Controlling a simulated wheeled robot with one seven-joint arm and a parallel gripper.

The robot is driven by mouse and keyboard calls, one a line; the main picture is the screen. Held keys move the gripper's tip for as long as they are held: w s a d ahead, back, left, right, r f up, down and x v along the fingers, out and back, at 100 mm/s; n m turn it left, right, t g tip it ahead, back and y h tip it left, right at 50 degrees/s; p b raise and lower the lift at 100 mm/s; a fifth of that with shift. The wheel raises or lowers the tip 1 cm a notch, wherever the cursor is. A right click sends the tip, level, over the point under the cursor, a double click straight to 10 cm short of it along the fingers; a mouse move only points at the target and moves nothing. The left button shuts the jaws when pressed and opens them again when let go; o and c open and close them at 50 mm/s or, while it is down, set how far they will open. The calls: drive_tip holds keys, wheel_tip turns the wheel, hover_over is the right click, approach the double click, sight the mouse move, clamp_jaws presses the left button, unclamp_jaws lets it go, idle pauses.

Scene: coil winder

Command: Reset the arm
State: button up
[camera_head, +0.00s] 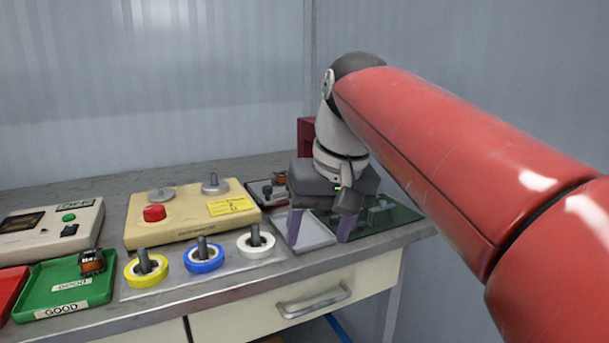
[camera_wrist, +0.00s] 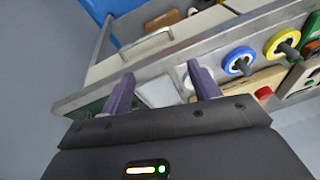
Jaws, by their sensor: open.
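My gripper (camera_head: 319,226) is on the right part of the bench, with its purple fingers pointing down. The fingers are spread apart and nothing is between them. In the head view they are in front of a light grey plate (camera_head: 303,235) and a dark green mat (camera_head: 392,217). In the wrist view my gripper (camera_wrist: 161,88) shows both fingers apart, with the grey plate (camera_wrist: 160,92) beyond them. The gripper body hides part of the bench behind it.
Yellow (camera_head: 146,272), blue (camera_head: 204,258) and white (camera_head: 256,244) tape rolls sit on pegs left of my gripper. Behind them is a beige box with a red button (camera_head: 154,213). A green GOOD tray (camera_head: 62,288) holds a small coil (camera_head: 92,262). A drawer handle (camera_head: 313,301) juts from the front.

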drive_tip(key=s+d+f+m+t+h, duration=0.1)
drive_tip(key=s+d+f, duration=0.5)
drive_tip(key=f, duration=0.4)
drive_tip(key=s+d+f+m+t+h, duration=0.1)
drive_tip(key=s+d+f+m+t, duration=0.1)
drive_tip(key=s+d+f, duration=0.5)
wheel_tip(320, 180, down, 3)
drive_tip(key=shift+s+r, duration=0.1)
drive_tip(key=shift+s, duration=0.05)
